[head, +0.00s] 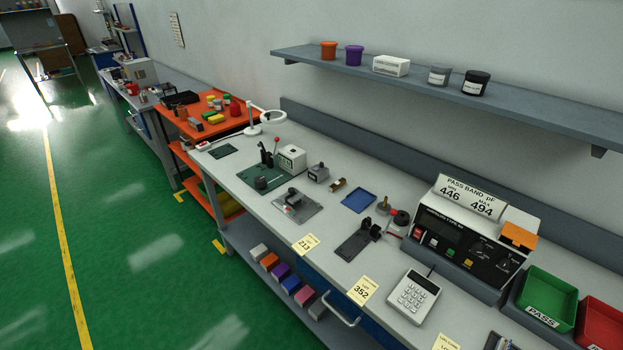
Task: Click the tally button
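No label in the head view marks a tally button, and I cannot tell for certain which thing carries it. A small grey box with a dark top (318,172) stands on the grey workbench (275,215), right of a cream box (292,158). A white keypad device (413,295) with several keys lies near the bench's front edge. A black tester (465,245) with small coloured buttons on its front stands behind it, under a "PASS BAND pF 446 494" sign (470,197). Neither of my grippers shows.
A green PASS bin (546,299) and a red bin (602,325) stand at the right. A blue tray (358,200), a black fixture (357,241) and yellow lot cards (363,291) lie on the bench. A shelf (440,92) overhangs the back. Green floor (140,270) is clear at left.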

